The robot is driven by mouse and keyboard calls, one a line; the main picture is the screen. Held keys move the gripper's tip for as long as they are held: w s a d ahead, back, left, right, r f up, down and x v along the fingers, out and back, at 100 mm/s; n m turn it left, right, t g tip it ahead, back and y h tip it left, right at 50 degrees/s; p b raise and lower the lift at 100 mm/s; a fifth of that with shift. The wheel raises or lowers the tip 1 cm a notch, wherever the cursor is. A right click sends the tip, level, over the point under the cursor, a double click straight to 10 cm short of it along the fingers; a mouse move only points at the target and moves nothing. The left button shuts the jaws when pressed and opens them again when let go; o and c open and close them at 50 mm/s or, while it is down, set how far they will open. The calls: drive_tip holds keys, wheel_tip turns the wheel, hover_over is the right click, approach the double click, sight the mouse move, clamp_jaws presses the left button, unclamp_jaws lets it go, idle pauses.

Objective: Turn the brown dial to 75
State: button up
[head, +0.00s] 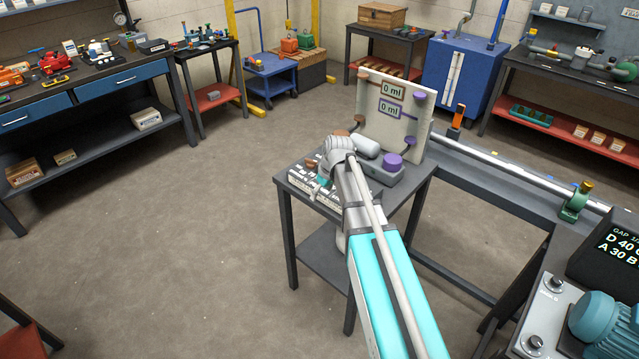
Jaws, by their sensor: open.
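The upright cream panel (392,125) stands on a small dark table. It has two small displays, both reading 0 ml. Brown fittings (363,74) sit on its left side, and purple ones (420,98) on its right. A small brown piece (341,132) shows just above my wrist; I cannot tell whether it is part of the brown dial. A purple dial (393,160) sits on the grey base to the right. My gripper (319,188) is low over the left part of the table, open, with its fingertips small and partly hidden. My arm hides the area left of the purple dial.
A bench with a long rail (505,167) adjoins on the right. The floor on the left is clear.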

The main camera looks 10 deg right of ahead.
drive_tip(key=s+f+m+g+h+b, duration=0.1)
drive_tip(key=s+f+m+b, duration=0.2)
drive_tip(key=s, duration=0.7)
drive_tip(key=s+f+m+g+h+b, duration=0.1)
drive_tip(key=s+f+m+b, duration=0.2)
drive_tip(key=s, duration=0.7)
drive_tip(key=shift+a+f+m, duration=0.2)
drive_tip(key=shift+f+m, duration=0.1)
drive_tip(key=shift+f, duration=0.4)
drive_tip(key=shift+s, duration=0.1)
